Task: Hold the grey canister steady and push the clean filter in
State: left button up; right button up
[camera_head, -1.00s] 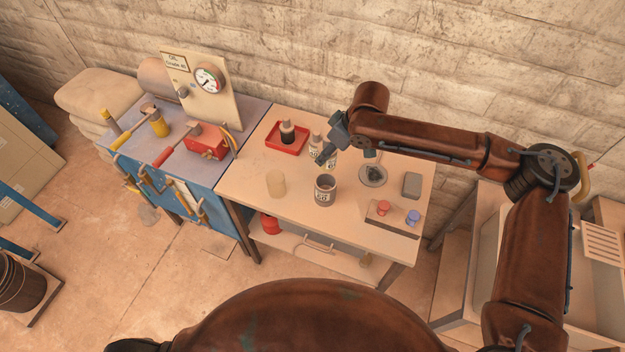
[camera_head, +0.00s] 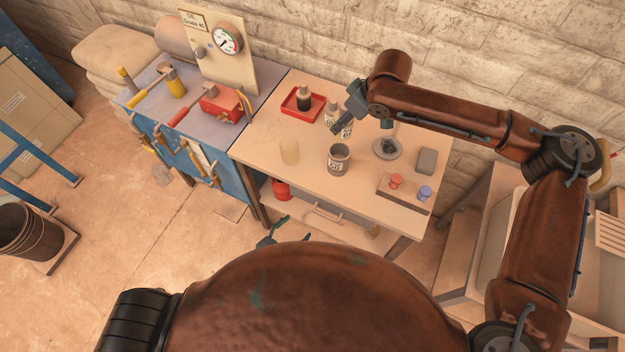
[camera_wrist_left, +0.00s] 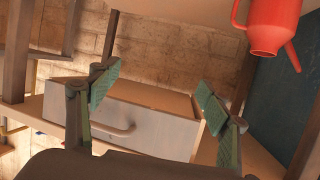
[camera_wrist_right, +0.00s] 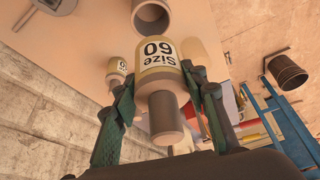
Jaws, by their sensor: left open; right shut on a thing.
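The grey canister (camera_head: 339,161), open at the top with a pale label, stands upright on the workbench; it also shows in the right wrist view (camera_wrist_right: 151,14). A plain cream cylinder (camera_head: 289,151), which looks like the filter, stands to its left. My right gripper (camera_wrist_right: 163,95) is shut on the grey-brown stem of a cream pusher labelled "Size 60" (camera_wrist_right: 160,58). In the head view that pusher (camera_head: 346,128) is behind the canister. My left gripper (camera_wrist_left: 158,79) is open and empty, low before the bench; it shows partly in the head view (camera_head: 282,232).
A red tray (camera_head: 290,112) with a dark bottle stands at the back. Another labelled piece (camera_head: 331,110) is near the held one. A round plate (camera_head: 387,148), grey block (camera_head: 426,161) and board with red and blue knobs (camera_head: 404,198) lie right. A drawer (camera_wrist_left: 140,120) and red can (camera_wrist_left: 270,28) are below.

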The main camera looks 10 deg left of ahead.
pick_arm(q)
jog(key=d+r+m+t+h, duration=0.1)
jog(key=d+r+h, duration=0.3)
jog(key=r, duration=0.7)
jog(key=d+r+m+t+h, duration=0.1)
jog(key=d+r+h, duration=0.1)
jog(key=d+r, duration=0.6)
jog(key=y, duration=0.2)
send_near(345, 155)
jog(key=shift+n, duration=0.3)
jog(key=v, duration=0.5)
jog(key=shift+s, duration=0.2)
jog(key=shift+w+r, duration=0.1)
jog(key=shift+w, duration=0.1)
jog(key=shift+w+d, duration=0.2)
jog(key=shift+w, duration=0.1)
jog(key=x, duration=1.1)
jog(key=shift+d, duration=0.1)
jog(key=c, duration=1.5)
